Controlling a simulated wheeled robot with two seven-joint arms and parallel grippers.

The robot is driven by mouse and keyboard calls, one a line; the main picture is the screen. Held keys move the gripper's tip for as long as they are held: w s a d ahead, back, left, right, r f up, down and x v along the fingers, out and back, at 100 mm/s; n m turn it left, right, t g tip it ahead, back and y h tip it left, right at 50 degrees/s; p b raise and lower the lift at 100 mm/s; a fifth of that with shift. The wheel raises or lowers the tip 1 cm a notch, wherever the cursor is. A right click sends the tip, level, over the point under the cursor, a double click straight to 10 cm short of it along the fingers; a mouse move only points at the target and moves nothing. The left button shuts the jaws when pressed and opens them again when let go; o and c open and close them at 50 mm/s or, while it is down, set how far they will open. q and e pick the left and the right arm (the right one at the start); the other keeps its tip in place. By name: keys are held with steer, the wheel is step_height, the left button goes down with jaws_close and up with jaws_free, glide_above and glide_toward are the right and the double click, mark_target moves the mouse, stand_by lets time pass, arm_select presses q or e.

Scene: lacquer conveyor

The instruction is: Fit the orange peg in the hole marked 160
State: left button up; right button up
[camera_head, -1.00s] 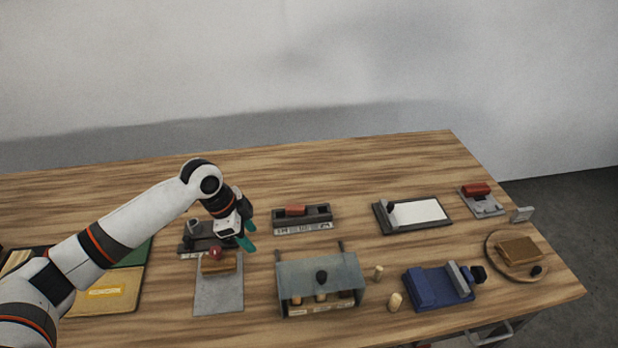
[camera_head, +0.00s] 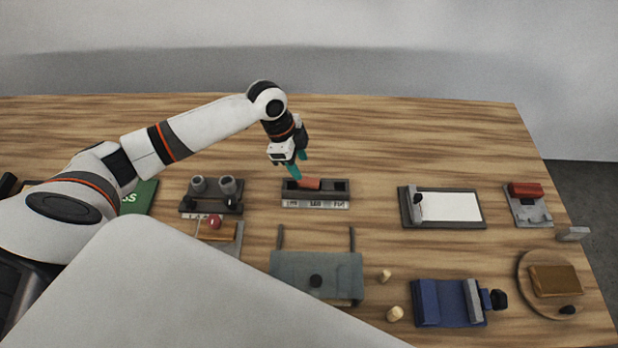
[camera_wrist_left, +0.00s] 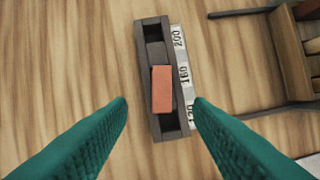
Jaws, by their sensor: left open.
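The orange peg (camera_head: 310,183) is a block lying lengthwise along the dark holder (camera_head: 342,189). In the left wrist view the peg (camera_wrist_left: 161,89) is beside the 160 label (camera_wrist_left: 184,75) and reaches towards the 120 label. I cannot tell whether it is seated in a hole or rests on top. An empty hollow of the holder (camera_wrist_left: 153,31) shows at the 200 end. My left gripper (camera_head: 294,172), with teal fingers, is open just above the holder, near the peg's left end. My right gripper is out of view.
A stand with two grey cups (camera_head: 228,187) is left of the holder. A grey box with a black knob (camera_head: 316,262) stands in front of it, with two posts. A white-faced board (camera_head: 448,206) lies to the right. The wood behind the holder is clear.

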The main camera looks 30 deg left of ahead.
mark_target(309, 180)
arm_select(q)
steer(key=shift+w+d+f, duration=0.1)
steer(key=shift+f, duration=0.2)
steer(key=shift+d+f+p, duration=0.2)
steer(key=shift+f+p, duration=0.1)
steer(key=x, duration=0.1)
steer(key=p+x, duration=0.1)
steer(key=x, duration=0.1)
steer(key=shift+d+f, duration=0.2)
steer(key=shift+d, duration=0.15)
steer(key=shift+f, duration=0.5)
jaws_close()
steer(key=shift+r, duration=0.1)
